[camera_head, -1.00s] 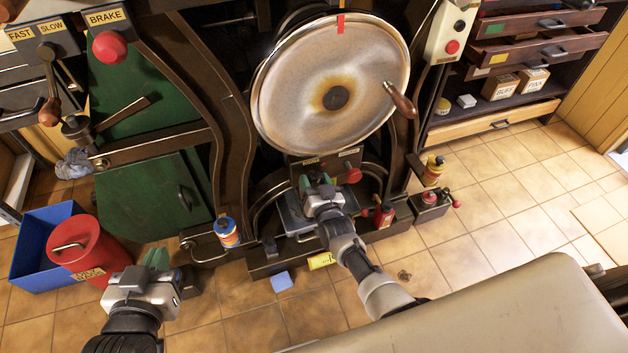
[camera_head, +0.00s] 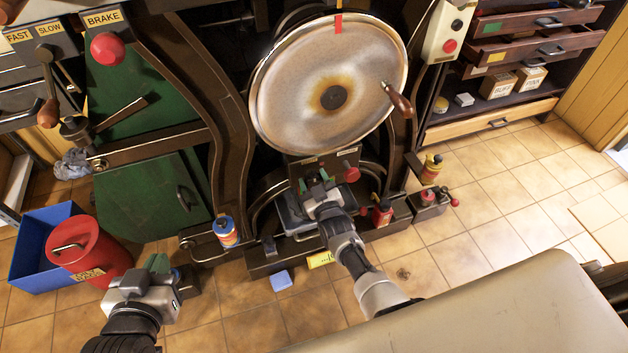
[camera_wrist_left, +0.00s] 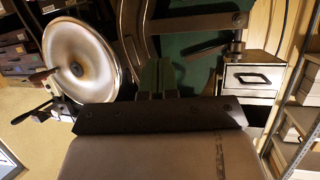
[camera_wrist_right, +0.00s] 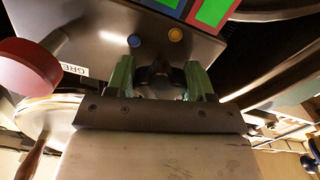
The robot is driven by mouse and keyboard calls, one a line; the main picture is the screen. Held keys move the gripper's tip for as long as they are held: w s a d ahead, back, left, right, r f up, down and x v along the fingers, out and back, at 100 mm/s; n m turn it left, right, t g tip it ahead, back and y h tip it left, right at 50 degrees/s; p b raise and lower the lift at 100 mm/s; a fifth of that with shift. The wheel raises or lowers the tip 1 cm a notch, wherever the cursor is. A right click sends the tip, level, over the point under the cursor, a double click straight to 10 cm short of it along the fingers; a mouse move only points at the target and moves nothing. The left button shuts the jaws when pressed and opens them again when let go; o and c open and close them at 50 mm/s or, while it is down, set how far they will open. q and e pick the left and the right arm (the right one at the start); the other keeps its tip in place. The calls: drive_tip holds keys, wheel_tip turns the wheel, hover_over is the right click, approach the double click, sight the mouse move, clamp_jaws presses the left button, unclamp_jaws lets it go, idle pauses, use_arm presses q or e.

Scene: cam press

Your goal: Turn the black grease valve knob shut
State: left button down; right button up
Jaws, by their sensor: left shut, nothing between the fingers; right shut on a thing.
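The black grease valve knob (camera_wrist_right: 158,77) shows in the right wrist view below a grey panel with a blue and a yellow dot. My right gripper (camera_wrist_right: 160,80) is shut on it, with one green finger on each side. The knob's turn angle is hard to read. In the head view my right gripper (camera_head: 317,180) reaches the small panel under the big round disc and hides the knob. My left gripper (camera_head: 158,263) is shut and empty, low on the left, away from the panel. Its closed green fingers (camera_wrist_left: 157,78) also show in the left wrist view.
A red knob (camera_head: 351,174) sits just right of my right gripper; it also shows in the right wrist view (camera_wrist_right: 28,68). The big metal disc (camera_head: 290,95) with a wooden handle is above. A red can (camera_head: 88,250) and blue bin (camera_head: 30,265) stand near my left gripper.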

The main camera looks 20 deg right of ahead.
drive_tip(key=shift+f, duration=0.1)
drive_tip(key=o, duration=0.9)
drive_tip(key=shift+s, duration=0.2)
use_arm(q)
drive_tip(key=s+a+f+g+y+p, duration=0.2)
drive_tip(key=s+f+g, duration=0.4)
drive_tip(key=s+g, duration=0.3)
drive_tip(key=shift+s+a+n+y+p, duration=0.3)
drive_tip(key=shift+s+a+p, duration=0.55)
drive_tip(key=shift+a, duration=0.2)
use_arm(e)
drive_tip(key=shift+s+d, duration=0.15)
drive_tip(key=shift+s, duration=5.1)
